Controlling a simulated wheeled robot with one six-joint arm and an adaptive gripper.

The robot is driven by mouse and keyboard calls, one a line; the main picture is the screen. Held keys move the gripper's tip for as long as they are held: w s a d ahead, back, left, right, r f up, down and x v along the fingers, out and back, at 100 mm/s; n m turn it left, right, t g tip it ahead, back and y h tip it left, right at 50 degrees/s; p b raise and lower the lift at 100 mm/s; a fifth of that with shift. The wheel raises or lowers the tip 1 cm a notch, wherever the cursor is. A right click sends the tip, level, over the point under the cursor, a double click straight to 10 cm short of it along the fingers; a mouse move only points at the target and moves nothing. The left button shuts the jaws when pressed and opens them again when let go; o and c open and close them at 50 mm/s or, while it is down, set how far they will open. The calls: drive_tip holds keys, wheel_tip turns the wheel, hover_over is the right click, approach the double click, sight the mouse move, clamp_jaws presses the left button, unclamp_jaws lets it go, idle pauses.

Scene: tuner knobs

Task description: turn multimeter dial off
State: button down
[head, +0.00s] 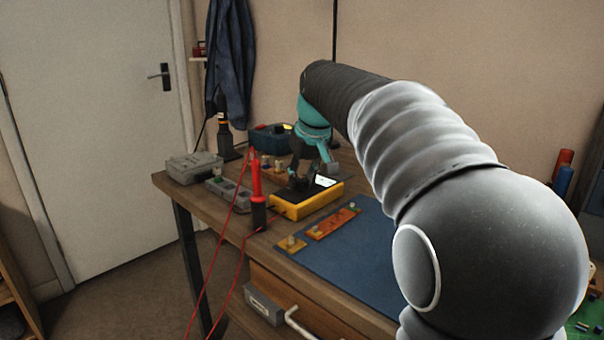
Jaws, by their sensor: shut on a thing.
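The yellow multimeter (318,204) lies on the workbench near its left end, with its dark face up and a small lit display (326,181). My gripper (298,182) reaches down from the teal wrist to the multimeter's face, left of the display. Its fingers are shut on the multimeter dial, which they hide. The dial's pointer and markings cannot be made out.
A blue mat (352,250) with an orange strip (332,224) lies right of the multimeter. Grey boxes (195,167), a soldering iron stand (224,136) and a dark blue case (268,138) stand left and behind. My arm covers the bench's right side.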

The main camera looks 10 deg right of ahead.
drive_tip(key=n+y, duration=0.1)
drive_tip(key=n, duration=0.2)
drive_tip(key=shift+d+n+g, duration=0.15)
drive_tip(key=shift+n+g, duration=0.15)
drive_tip(key=shift+n, duration=0.1)
drive_tip(key=n, duration=0.1)
drive_tip(key=n+g+y, duration=0.1)
drive_tip(key=n, duration=0.1)
drive_tip(key=shift+w+n+y, duration=0.15)
drive_tip(key=shift+n+y, duration=0.15)
drive_tip(key=n+g, duration=0.1)
drive_tip(key=n, duration=0.2)
drive_tip(key=n+g+y, duration=0.1)
drive_tip(key=n, duration=0.1)
drive_tip(key=shift+n, duration=0.7)
drive_tip(key=c, duration=0.8)
unclamp_jaws()
drive_tip(key=shift+c, duration=0.2)
drive_tip(key=shift+d+r, duration=0.1)
drive_tip(key=v, duration=0.7)
